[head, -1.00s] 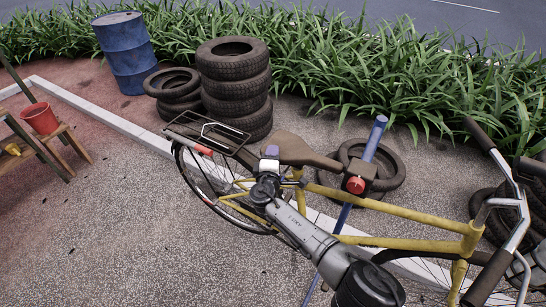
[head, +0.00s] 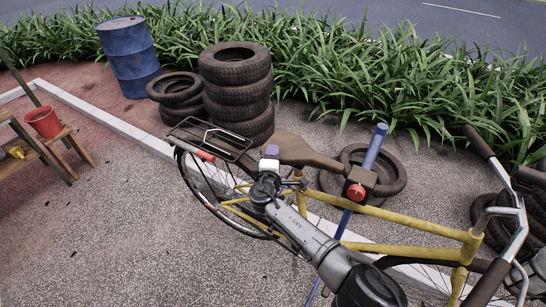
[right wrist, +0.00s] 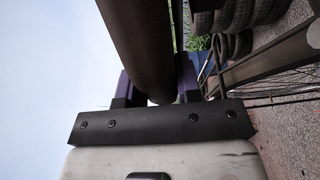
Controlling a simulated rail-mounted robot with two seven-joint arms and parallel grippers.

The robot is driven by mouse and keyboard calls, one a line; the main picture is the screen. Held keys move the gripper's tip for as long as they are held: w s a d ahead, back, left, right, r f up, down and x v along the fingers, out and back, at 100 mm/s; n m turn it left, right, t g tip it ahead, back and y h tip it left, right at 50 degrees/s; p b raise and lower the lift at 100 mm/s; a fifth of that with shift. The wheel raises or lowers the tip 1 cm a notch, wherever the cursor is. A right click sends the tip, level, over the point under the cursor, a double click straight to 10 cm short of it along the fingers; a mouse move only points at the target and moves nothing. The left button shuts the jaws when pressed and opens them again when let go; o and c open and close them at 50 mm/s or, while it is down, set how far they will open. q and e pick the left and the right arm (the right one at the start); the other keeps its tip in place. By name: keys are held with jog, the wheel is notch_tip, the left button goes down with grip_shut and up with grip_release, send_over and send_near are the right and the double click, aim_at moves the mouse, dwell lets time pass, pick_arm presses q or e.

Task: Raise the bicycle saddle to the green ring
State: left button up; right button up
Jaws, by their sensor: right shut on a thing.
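The yellow bicycle (head: 410,226) stands with its handlebar to the right and its rear wheel to the left. Its dark brown saddle (head: 308,153) is just behind the stand clamp. My right gripper (head: 271,156) is shut on the saddle from the near side. In the right wrist view the saddle (right wrist: 142,45) runs between the two purple fingers (right wrist: 158,88). The seat post is mostly hidden behind my gripper, and I cannot make out the green ring. My left gripper is not in view.
A blue stand post (head: 374,148) with a red-knobbed clamp (head: 357,191) rises beside the saddle. A black rear rack (head: 212,139) lies left of it. Stacked tyres (head: 236,85), a blue barrel (head: 129,58) and a red bucket (head: 43,121) stand farther back. Open gravel lies at lower left.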

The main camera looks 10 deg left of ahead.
jog(key=shift+w+a+r+p, duration=0.15)
jog(key=shift+r+p, duration=0.25)
jog(key=shift+r, duration=0.55)
jog(key=shift+a+r+p, duration=0.2)
jog(key=shift+r+p, duration=0.2)
jog(key=shift+r, duration=0.55)
jog(key=shift+w+a+r+p, duration=0.15)
jog(key=shift+r+p, duration=0.25)
jog(key=shift+r, duration=0.55)
jog(key=shift+s+r, duration=0.1)
